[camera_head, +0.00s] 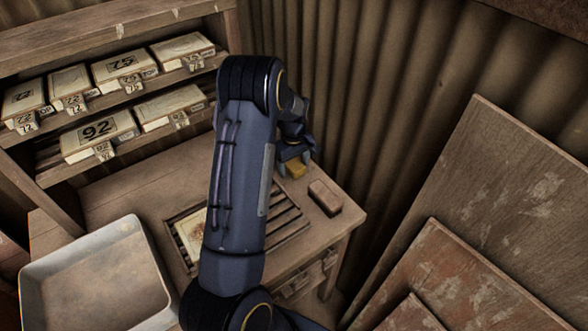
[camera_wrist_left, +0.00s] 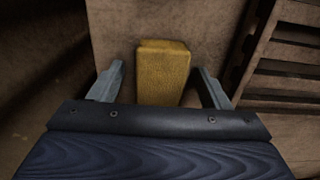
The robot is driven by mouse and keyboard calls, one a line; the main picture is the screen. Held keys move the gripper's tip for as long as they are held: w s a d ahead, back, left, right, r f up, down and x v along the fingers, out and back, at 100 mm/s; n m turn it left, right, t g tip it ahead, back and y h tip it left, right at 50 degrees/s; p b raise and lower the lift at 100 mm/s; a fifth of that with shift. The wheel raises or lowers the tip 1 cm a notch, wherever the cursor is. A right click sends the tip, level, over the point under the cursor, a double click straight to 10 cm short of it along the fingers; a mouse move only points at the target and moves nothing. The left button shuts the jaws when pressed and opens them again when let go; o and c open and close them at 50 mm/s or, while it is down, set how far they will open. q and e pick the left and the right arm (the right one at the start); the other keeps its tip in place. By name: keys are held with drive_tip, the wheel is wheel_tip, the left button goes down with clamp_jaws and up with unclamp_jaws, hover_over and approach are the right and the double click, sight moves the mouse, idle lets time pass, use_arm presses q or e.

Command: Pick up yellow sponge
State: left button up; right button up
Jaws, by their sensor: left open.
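The yellow sponge (camera_head: 295,169) lies on the wooden table near its back right corner, partly hidden by my gripper in the head view. My left gripper (camera_head: 293,155) is over it. In the left wrist view the sponge (camera_wrist_left: 163,73) lies between the two open fingers of the gripper (camera_wrist_left: 160,78), with a gap on each side. The fingers do not touch it. My right gripper is not in view.
A reddish-brown block (camera_head: 325,198) lies to the right of the sponge. A slatted rack (camera_head: 285,222) with a tile lies in front, partly behind my arm. A white basin (camera_head: 90,285) is at left. Shelves (camera_head: 150,88) with numbered boxes stand behind. Boards (camera_head: 500,200) lean at right.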

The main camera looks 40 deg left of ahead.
sight(294, 164)
use_arm(q)
drive_tip(key=c, duration=1.1)
drive_tip(key=shift+o, duration=0.2)
drive_tip(key=shift+r, duration=0.1)
drive_tip(key=shift+r+p, duration=0.5)
drive_tip(key=shift+r, duration=0.15)
wheel_tip(294, 164, up, 3)
drive_tip(key=shift+s+d+f+p, duration=0.1)
drive_tip(key=shift+d+p, duration=0.05)
drive_tip(key=shift+p, duration=0.85)
drive_tip(key=s+d+r+p, duration=0.7)
drive_tip(key=s+d+r, duration=0.1)
drive_tip(key=s+d, duration=0.1)
drive_tip(key=shift+s+r, duration=0.4)
drive_tip(key=shift+s, duration=0.3)
